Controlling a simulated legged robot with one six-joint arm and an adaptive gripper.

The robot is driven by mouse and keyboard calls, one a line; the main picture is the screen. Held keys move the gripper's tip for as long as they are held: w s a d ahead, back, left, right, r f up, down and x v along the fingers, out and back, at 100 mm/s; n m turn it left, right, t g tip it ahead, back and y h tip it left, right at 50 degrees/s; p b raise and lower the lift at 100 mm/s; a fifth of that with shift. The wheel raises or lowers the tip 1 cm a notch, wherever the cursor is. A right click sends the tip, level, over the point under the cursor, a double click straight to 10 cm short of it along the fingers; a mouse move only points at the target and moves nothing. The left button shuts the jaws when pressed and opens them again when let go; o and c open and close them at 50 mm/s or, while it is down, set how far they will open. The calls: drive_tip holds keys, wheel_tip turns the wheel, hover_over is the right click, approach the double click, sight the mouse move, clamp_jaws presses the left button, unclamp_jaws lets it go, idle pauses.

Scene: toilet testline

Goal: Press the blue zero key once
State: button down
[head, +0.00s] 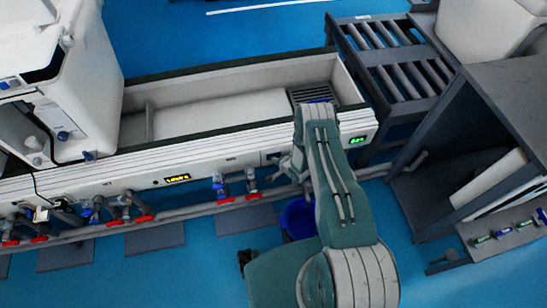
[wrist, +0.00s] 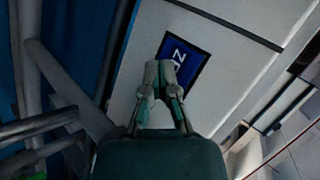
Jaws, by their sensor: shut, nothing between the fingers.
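The blue zero key (wrist: 190,59) is a dark blue rectangle with white lettering on a pale panel in the wrist view. Its lettering is turned sideways and partly covered by my fingers. My gripper (wrist: 161,70) is shut and empty, with its fingertips overlapping the key's lower left part in the picture. I cannot tell whether they touch it. In the head view, a small dark blue patch (head: 271,156) on the trough's front face looks like the key. My gripper (head: 287,167) is beside it there, partly hidden by my arm.
The long white trough (head: 240,138) has a green display (head: 357,140) at right and an amber display (head: 177,179) at left. Red-handled valves (head: 225,199) hang below. A blue bucket (head: 298,218) is behind my arm. A grey cabinet (head: 510,95) stands at right.

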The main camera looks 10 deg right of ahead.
drive_tip(key=shift+s, duration=0.75)
drive_tip(key=s, duration=0.5)
idle(0.4)
idle(0.7)
